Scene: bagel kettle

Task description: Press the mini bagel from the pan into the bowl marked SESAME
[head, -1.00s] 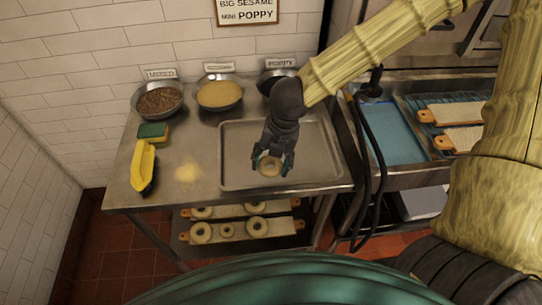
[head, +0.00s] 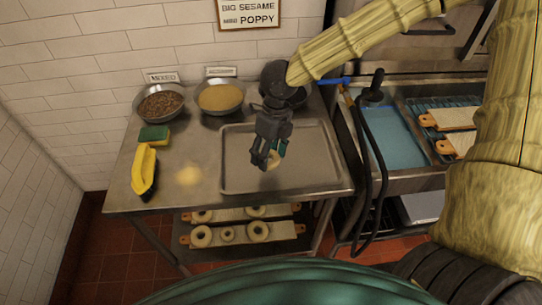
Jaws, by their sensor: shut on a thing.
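The mini bagel (head: 276,160) is a small pale ring, partly hidden by my fingers. My gripper (head: 268,160) is shut on it over the pan (head: 240,178), a shallow grey tray; I cannot tell how high the bagel is above the pan. The middle bowl (head: 221,97) at the back holds pale tan seeds; its label (head: 221,71) is too blurred to read surely. The left bowl (head: 161,102) holds dark mixed seeds and is labelled MIXED (head: 162,77). The right bowl (head: 296,98) is mostly hidden behind my wrist.
A wall sign (head: 249,14) reads BIG SESAME, MINI POPPY. A yellow-and-black object (head: 145,168) and a green-yellow sponge (head: 154,135) lie at the left. A sink with a black hose (head: 372,160) is right. Boards with bagels (head: 230,234) sit below.

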